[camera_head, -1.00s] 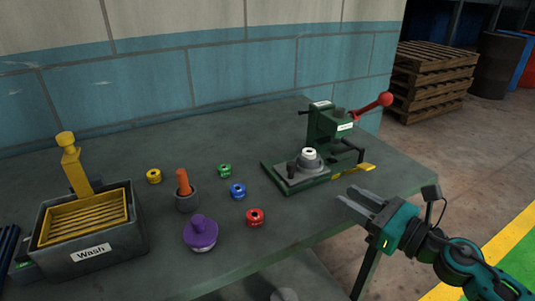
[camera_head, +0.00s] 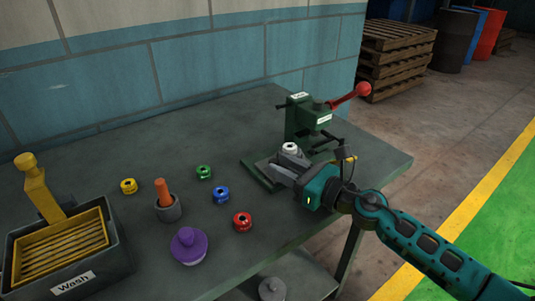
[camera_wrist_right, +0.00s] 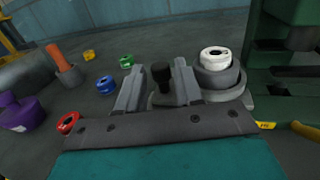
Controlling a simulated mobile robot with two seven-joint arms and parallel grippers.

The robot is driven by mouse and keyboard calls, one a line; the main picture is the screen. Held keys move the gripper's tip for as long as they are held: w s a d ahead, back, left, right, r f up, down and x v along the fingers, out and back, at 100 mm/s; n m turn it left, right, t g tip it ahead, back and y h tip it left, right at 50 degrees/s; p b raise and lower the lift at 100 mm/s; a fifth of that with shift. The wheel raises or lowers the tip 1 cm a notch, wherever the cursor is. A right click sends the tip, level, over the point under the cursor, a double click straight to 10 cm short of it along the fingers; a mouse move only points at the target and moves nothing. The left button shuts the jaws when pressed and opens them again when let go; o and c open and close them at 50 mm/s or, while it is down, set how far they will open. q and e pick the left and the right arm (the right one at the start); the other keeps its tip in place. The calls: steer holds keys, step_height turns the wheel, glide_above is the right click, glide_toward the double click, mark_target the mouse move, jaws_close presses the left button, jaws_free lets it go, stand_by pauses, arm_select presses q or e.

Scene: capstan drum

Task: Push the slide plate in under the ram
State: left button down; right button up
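The green press (camera_head: 300,118) stands near the right end of the bench, with a red-knobbed lever. Its ram end (camera_wrist_right: 303,40) shows at the upper right of the right wrist view. The grey slide plate (camera_wrist_right: 222,97) lies in front of the press, outside the ram. It carries a grey cup with a white ring (camera_wrist_right: 215,55) on top. A black upright knob (camera_wrist_right: 161,74) rises from the near side of the plate. My right gripper (camera_wrist_right: 158,72) also shows in the head view (camera_head: 280,163). Its fingers are apart, with the knob between them. Contact cannot be told. My left gripper is out of view.
Yellow (camera_head: 128,186), green (camera_head: 204,172), blue (camera_head: 221,195) and red (camera_head: 242,222) rings lie left of the press. A purple-topped piece (camera_head: 188,246), an orange-handled pestle cup (camera_head: 168,207) and a wash tray (camera_head: 118,262) stand further left. The bench's right edge is close.

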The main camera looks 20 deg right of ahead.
mark_target(267, 159)
steer(key=x, duration=0.5)
jaws_close()
stand_by(0.3)
steer(key=shift+d, duration=0.1)
